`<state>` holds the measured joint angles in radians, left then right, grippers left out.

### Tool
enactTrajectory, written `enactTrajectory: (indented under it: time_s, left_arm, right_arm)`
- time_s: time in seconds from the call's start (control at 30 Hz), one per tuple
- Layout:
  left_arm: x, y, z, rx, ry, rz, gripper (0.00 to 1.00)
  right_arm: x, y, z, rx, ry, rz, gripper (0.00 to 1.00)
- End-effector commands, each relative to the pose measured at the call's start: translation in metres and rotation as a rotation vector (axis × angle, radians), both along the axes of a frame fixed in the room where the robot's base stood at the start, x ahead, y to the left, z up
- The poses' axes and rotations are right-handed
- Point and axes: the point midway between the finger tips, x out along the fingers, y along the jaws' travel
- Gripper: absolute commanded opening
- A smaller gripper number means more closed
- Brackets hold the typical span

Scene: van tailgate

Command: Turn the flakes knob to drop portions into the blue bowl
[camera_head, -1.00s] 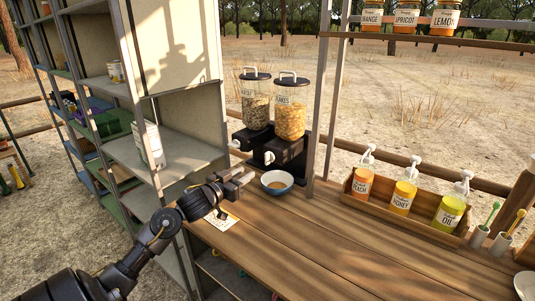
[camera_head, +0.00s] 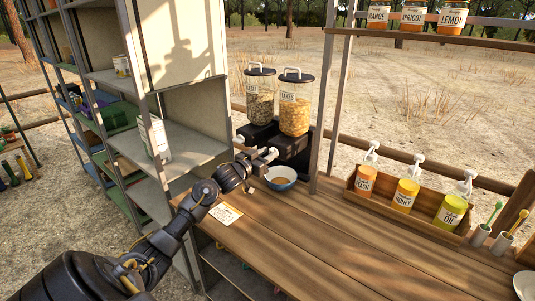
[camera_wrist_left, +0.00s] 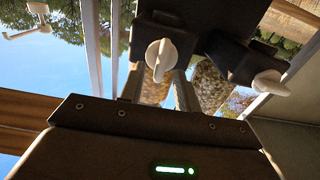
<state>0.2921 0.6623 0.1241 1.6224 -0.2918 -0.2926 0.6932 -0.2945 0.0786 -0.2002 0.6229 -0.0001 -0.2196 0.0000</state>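The flakes dispenser (camera_head: 295,108) is a clear jar of orange-yellow flakes with a dark lid, on a black base. Its white knob (camera_wrist_left: 161,54) shows in the left wrist view, between the tips of my left gripper (camera_wrist_left: 159,80). The fingers are apart; I cannot tell whether they touch the knob. In the head view my left gripper (camera_head: 260,161) is at the front of the base, just behind and left of the blue bowl (camera_head: 281,185). The bowl stands upright on the table below the flakes base; its inside looks tan. My right gripper is not in view.
A second dispenser (camera_head: 260,100) stands left of the flakes, with its own white knob (camera_wrist_left: 271,83). A wooden crate (camera_head: 408,216) with pump bottles is to the right. A printed card (camera_head: 225,214) lies at the left table edge. The front table is clear.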

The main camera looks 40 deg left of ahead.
Motion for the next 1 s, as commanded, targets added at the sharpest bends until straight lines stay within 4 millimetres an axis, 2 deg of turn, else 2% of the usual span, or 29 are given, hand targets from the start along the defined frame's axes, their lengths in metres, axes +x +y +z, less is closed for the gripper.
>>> enactTrajectory:
  time_s: [0.3, 0.57, 1.0]
  left_arm:
    - [0.0036, -0.0007, -0.0007, 0.0, 0.001, -0.001, 0.33]
    - [0.0036, -0.0009, -0.0007, 0.0, 0.001, -0.001, 0.0]
    - [0.0035, -0.0017, -0.0009, 0.058, 0.003, -0.002, 0.0]
  right_arm:
    - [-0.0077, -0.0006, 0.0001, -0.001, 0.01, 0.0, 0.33]
    - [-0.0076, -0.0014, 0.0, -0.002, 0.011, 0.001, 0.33]
    - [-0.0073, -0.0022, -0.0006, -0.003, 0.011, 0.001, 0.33]
